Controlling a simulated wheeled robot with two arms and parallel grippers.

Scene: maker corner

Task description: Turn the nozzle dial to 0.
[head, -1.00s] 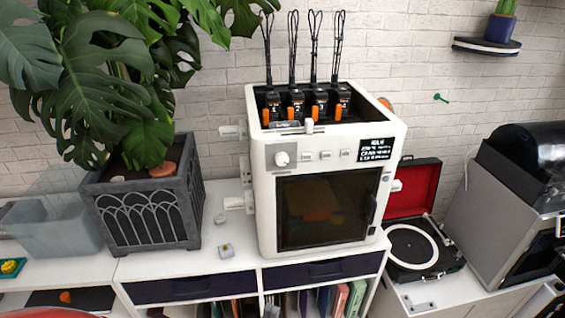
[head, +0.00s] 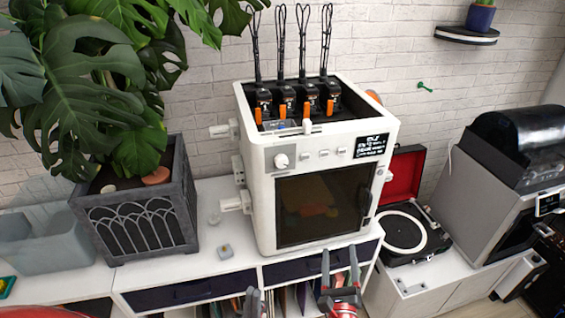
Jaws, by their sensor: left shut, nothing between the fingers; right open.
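The white 3D printer (head: 320,148) stands on the white cabinet, its dark front door shut. A round white dial (head: 281,161) sits on a grey panel at the upper left of its front. The dial's marks are too small to read. A small black display (head: 371,146) with white text is at the upper right of the front. My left gripper (head: 255,293) is shut and empty at the bottom edge, below the printer. My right gripper (head: 340,262) is open and empty, in front of the cabinet drawer below the printer. Both are well away from the dial.
A large plant in a grey planter (head: 140,222) stands left of the printer. A record player (head: 408,236) and a grey machine (head: 480,190) stand to the right. Small white pieces (head: 225,251) lie on the cabinet top. The space before the printer's front is clear.

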